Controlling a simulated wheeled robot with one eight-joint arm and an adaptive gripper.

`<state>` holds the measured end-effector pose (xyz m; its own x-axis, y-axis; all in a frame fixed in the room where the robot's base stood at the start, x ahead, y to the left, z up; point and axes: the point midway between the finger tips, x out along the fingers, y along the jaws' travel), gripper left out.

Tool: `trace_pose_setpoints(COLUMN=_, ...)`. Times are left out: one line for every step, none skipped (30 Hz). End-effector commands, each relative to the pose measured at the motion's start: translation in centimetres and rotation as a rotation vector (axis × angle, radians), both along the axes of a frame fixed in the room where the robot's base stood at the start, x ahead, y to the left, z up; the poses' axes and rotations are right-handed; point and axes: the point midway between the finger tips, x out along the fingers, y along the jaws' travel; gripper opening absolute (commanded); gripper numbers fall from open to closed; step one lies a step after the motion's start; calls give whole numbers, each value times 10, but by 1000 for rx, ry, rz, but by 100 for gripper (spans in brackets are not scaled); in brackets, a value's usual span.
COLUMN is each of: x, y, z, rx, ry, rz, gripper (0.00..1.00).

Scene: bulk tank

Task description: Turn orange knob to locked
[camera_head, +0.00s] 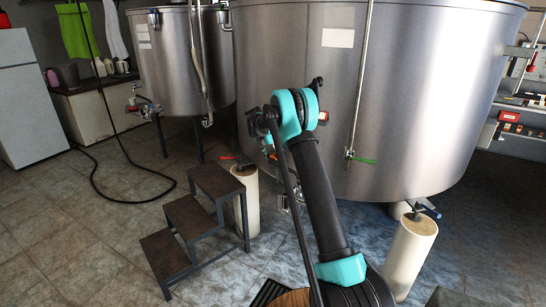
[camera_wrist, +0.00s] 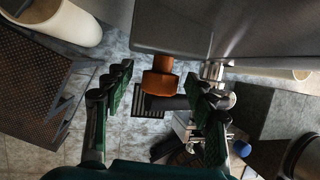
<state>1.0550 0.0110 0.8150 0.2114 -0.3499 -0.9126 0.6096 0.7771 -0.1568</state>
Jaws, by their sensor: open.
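The orange knob (camera_wrist: 158,75) shows in the wrist view, just below the edge of the large steel tank (camera_wrist: 210,35). My gripper (camera_wrist: 159,88) is open, with one dark green finger on each side of the knob in the picture. A gap shows between each finger and the knob, and I cannot tell how far ahead of the fingertips it is.
Metal steps (camera_head: 190,215) stand left of my arm, beside a cream cylinder (camera_head: 246,200). Another cream cylinder (camera_head: 408,255) stands to the right. A metal valve fitting (camera_wrist: 215,72) is close to the right finger. A black hose (camera_head: 125,155) lies on the tiled floor.

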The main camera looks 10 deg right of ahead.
Motion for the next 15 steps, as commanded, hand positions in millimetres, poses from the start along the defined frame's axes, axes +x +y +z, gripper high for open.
trace_pose_setpoints(x=0, y=0, z=-1, rx=0, ry=0, rz=0, gripper=56)
trace_pose_setpoints(x=0, y=-1, z=-1, rx=0, ry=0, rz=0, gripper=56)
trace_pose_setpoints(x=0, y=-1, z=-1, rx=0, ry=0, rz=0, gripper=56)
trace_pose_setpoints(x=0, y=-1, z=-1, rx=0, ry=0, rz=0, gripper=56)
trace_pose_setpoints(x=0, y=-1, z=-1, rx=0, ry=0, rz=0, gripper=56)
trace_pose_setpoints(x=0, y=-1, z=-1, rx=0, ry=0, rz=0, gripper=56)
trace_pose_setpoints(x=0, y=-1, z=-1, rx=0, ry=0, rz=0, gripper=56)
trace_pose_setpoints(x=0, y=-1, z=-1, rx=0, ry=0, rz=0, gripper=56)
trace_pose_setpoints(x=0, y=-1, z=-1, rx=0, ry=0, rz=0, gripper=51)
trace_pose_setpoints(x=0, y=-1, z=-1, rx=0, ry=0, rz=0, gripper=48)
trace_pose_setpoints(x=0, y=-1, z=-1, rx=0, ry=0, rz=0, gripper=44)
trace_pose_setpoints(x=0, y=-1, z=-1, rx=0, ry=0, rz=0, gripper=39)
trace_pose_setpoints(x=0, y=-1, z=-1, rx=0, ry=0, rz=0, gripper=35)
trace_pose_setpoints(x=0, y=-1, z=-1, rx=0, ry=0, rz=0, gripper=31)
trace_pose_setpoints(x=0, y=-1, z=-1, rx=0, ry=0, rz=0, gripper=26)
